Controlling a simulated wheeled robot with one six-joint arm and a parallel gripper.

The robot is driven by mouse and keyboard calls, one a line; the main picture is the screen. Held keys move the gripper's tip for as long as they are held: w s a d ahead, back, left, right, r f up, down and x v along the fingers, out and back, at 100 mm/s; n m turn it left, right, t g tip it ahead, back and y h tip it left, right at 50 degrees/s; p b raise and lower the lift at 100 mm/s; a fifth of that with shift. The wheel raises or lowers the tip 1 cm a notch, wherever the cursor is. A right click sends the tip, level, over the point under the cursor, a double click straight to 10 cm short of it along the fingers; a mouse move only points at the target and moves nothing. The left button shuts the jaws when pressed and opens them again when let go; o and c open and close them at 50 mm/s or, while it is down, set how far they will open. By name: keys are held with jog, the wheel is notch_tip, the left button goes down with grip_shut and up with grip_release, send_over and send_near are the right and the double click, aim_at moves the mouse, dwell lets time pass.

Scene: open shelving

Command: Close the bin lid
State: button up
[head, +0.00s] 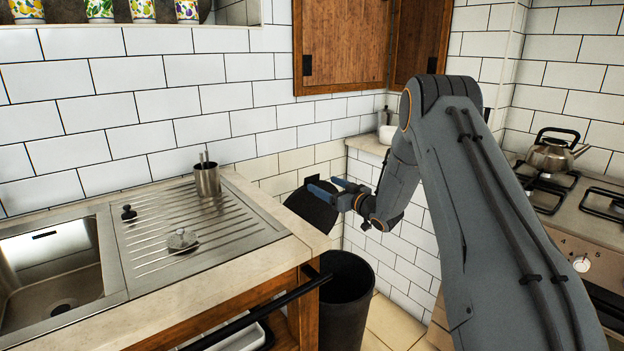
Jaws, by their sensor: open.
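The dark bin (345,300) stands on the floor in the corner, just right of the sink counter. Its top is open and I see into its dark inside. The black lid (311,211) is raised and tilted above the back of the bin, partly hidden by the counter edge. My gripper (326,187) is open at the lid's upper right part, its blue-grey fingers pointing left and overlapping the lid in the picture. I cannot tell whether they touch it. The lid's hinge is hidden.
The sink counter (262,262) with a dark rail (255,314) along its front borders the bin on the left. A metal cup (207,178) stands on the drainboard. The stove (570,205) with a kettle (553,152) is at right. Tiled walls close the corner behind.

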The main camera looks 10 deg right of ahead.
aim_at(313, 179)
jog(key=x, duration=0.7)
jog(key=shift+w+a, duration=0.25)
jog(key=shift+a, duration=0.05)
jog(key=c, duration=1.5)
jog(key=shift+s+d, duration=0.1)
